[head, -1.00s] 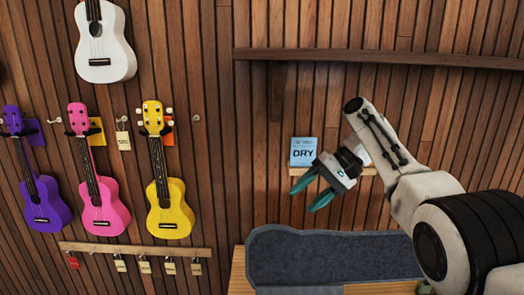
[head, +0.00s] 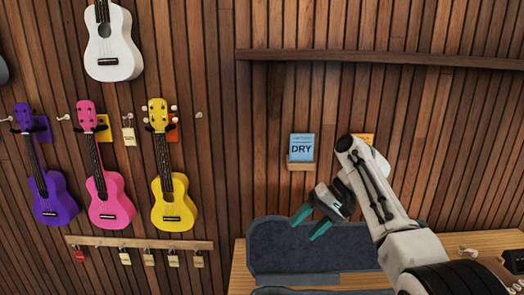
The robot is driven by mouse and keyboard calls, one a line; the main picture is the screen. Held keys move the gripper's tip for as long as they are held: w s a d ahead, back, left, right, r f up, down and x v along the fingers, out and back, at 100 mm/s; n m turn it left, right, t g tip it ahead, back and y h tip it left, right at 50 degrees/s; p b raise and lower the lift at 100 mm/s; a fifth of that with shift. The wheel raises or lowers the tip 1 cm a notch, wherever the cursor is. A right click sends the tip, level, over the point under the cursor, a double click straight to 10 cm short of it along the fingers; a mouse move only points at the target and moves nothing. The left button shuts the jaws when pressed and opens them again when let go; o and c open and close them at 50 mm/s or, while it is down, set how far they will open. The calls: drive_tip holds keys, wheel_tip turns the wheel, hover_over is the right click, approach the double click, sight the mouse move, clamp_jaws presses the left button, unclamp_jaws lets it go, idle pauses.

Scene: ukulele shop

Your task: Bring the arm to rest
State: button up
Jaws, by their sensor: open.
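My gripper (head: 306,226) shows in the head view with its two teal fingers spread apart and nothing between them. It points down and to the left, in front of the wooden wall and above the grey-lined case (head: 278,262) on the bench. My white arm rises from the lower right and bends at the elbow near the wall's small ledge. The wrist hides part of the wall and the case behind it.
A blue DRY packet (head: 301,147) sits on a small wall ledge. Purple (head: 57,205), pink (head: 111,208), yellow (head: 173,206) and white (head: 113,58) ukuleles hang at left. Tags hang from a rail (head: 140,243). A long shelf (head: 380,58) runs above. The wooden bench (head: 450,244) carries the case.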

drive_tip(key=s+d+f+t+h, duration=0.1)
drive_tip(key=s+d+f+h, duration=0.1)
drive_tip(key=s+f, duration=0.6)
drive_tip(key=s+d+f+t+h, duration=0.15)
drive_tip(key=s+f, duration=0.25)
drive_tip(key=f, duration=0.9)
drive_tip(key=s+d+t+h, duration=0.15)
drive_tip(key=s+d, duration=0.25)
drive_tip(key=s, duration=0.5)
drive_tip(key=s+d+h, duration=0.2)
drive_tip(key=s+d, duration=0.1)
drive_tip(key=s, duration=0.6)
drive_tip(key=s+d+t+h, duration=0.1)
drive_tip(key=s+d, duration=0.3)
drive_tip(key=s, duration=0.5)
drive_tip(key=s+f+g+b, duration=0.2)
drive_tip(key=s+f+b, duration=0.3)
drive_tip(key=f, duration=0.3)
drive_tip(key=s+d+f+g+b, duration=0.1)
drive_tip(key=s+f+b, duration=0.4)
drive_tip(key=s+f, duration=0.1)
drive_tip(key=shift+d+f+g, duration=0.2)
drive_tip(key=shift+f+g, duration=0.2)
drive_tip(key=shift+f, duration=0.45)
